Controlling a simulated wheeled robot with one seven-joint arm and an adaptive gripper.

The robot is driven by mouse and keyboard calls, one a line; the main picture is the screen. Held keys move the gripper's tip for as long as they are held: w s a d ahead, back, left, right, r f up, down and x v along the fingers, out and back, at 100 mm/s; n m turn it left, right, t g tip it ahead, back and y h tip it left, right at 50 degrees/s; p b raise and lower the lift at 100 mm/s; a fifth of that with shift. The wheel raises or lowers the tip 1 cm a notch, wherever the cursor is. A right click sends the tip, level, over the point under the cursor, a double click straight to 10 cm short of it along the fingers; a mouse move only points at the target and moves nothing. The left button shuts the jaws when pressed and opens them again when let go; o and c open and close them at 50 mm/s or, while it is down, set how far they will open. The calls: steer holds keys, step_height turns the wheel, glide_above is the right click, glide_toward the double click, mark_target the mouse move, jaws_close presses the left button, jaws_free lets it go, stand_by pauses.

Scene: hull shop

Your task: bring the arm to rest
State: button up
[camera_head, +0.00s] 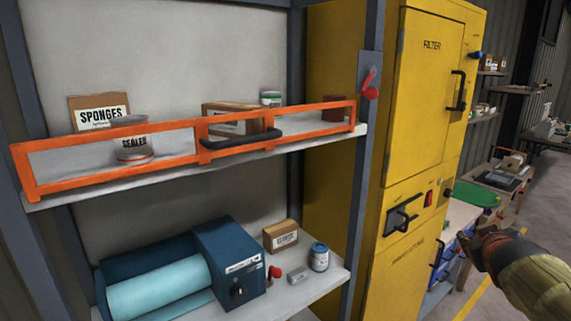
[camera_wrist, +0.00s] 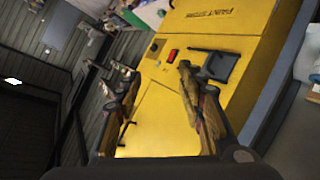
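My gripper (camera_head: 497,238) is at the right of the head view, in front of the yellow cabinet's right side and clear of the shelves. My arm reaches in from the lower right corner. In the wrist view my gripper (camera_wrist: 157,80) has its two fingers spread apart, with nothing between them. The yellow cabinet (camera_wrist: 160,115), marked FILTER in the head view (camera_head: 425,90), shows behind and between the fingers.
An orange rail (camera_head: 110,154) with a dark handle fronts the upper shelf, which holds boxes and a sealer tin (camera_head: 135,150). A blue roll dispenser (camera_head: 228,262), a small box and a jar (camera_head: 319,257) stand on the lower shelf. A bench (camera_head: 495,178) and open floor lie at right.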

steer(key=s+a+f+m+g+y, duration=0.1)
steer(key=s+a+f+g+y, duration=0.25)
steer(key=s+a+f, duration=0.6)
steer(key=s+a+f+m+g+y, duration=0.2)
steer(key=s+a+f+g, duration=0.35)
steer(key=s+a, duration=0.7)
steer(key=s+a+n+t, duration=0.1)
steer(key=s+a, duration=0.1)
steer(key=s+a+n+t, duration=0.1)
steer(key=s+a, duration=0.1)
steer(key=shift+a+r+t+y, duration=0.1)
steer(key=shift+t+y, duration=0.25)
steer(key=shift+t, duration=0.05)
